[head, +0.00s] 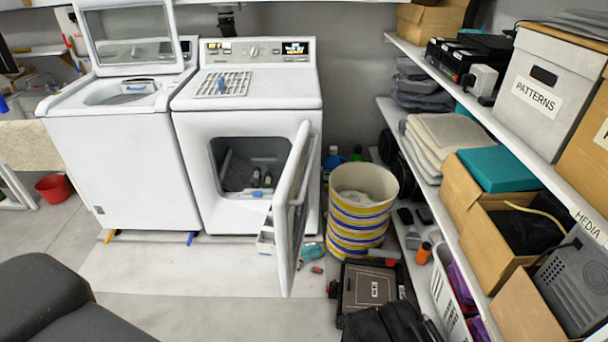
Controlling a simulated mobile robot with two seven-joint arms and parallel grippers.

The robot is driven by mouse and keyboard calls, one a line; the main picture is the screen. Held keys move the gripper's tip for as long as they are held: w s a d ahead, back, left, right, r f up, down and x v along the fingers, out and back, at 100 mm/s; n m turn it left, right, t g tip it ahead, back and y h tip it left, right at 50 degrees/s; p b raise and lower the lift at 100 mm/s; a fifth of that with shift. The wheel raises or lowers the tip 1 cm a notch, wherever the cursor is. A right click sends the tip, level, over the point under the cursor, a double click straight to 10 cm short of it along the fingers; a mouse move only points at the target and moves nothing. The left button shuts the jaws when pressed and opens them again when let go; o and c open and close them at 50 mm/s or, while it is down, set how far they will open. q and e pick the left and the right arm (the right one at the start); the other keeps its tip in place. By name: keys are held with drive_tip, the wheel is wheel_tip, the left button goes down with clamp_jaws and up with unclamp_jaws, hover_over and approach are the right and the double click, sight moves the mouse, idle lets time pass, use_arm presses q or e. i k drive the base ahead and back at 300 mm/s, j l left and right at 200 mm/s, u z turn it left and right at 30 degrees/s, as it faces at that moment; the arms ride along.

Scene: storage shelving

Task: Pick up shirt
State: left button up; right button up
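I cannot single out a shirt for sure. Folded beige cloth (440,135) lies in a stack on the middle shelf at the right. Folded dark grey cloth (420,88) lies further back on the same shelf unit. The open dryer (245,95) shows a dim drum with a few small items in its opening, too dark to name. A dark rounded shape at the lower left looks like part of my own arm. Neither of my grippers shows, and nothing is seen held.
The dryer door (292,205) stands open toward me. A washer (120,150) with raised lid is left. A striped bin (361,205), a black case (370,288) and small loose items crowd the floor by the shelves.

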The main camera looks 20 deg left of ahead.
sight(256, 170)
drive_tip(key=j+z, duration=1.05)
drive_tip(key=j, duration=0.2)
drive_tip(key=k+j+z, duration=0.2)
drive_tip(key=j, duration=0.2)
drive_tip(key=k+j+z, duration=0.1)
drive_tip(key=j, duration=0.25)
drive_tip(key=k+j, duration=0.1)
drive_tip(key=j, duration=0.25)
drive_tip(key=k+j+z, duration=0.15)
drive_tip(key=j, duration=0.2)
drive_tip(key=k+j, duration=0.1)
drive_tip(key=j, duration=0.25)
drive_tip(key=k+j+z, duration=0.15)
drive_tip(key=j, duration=0.2)
drive_tip(key=k+j, duration=0.15)
drive_tip(key=j, duration=0.2)
drive_tip(key=k+j, duration=0.15)
drive_tip(key=j, duration=0.25)
drive_tip(key=k+j, duration=0.15)
drive_tip(key=j, duration=0.2)
drive_tip(key=k+j, duration=0.15)
drive_tip(key=j, duration=0.2)
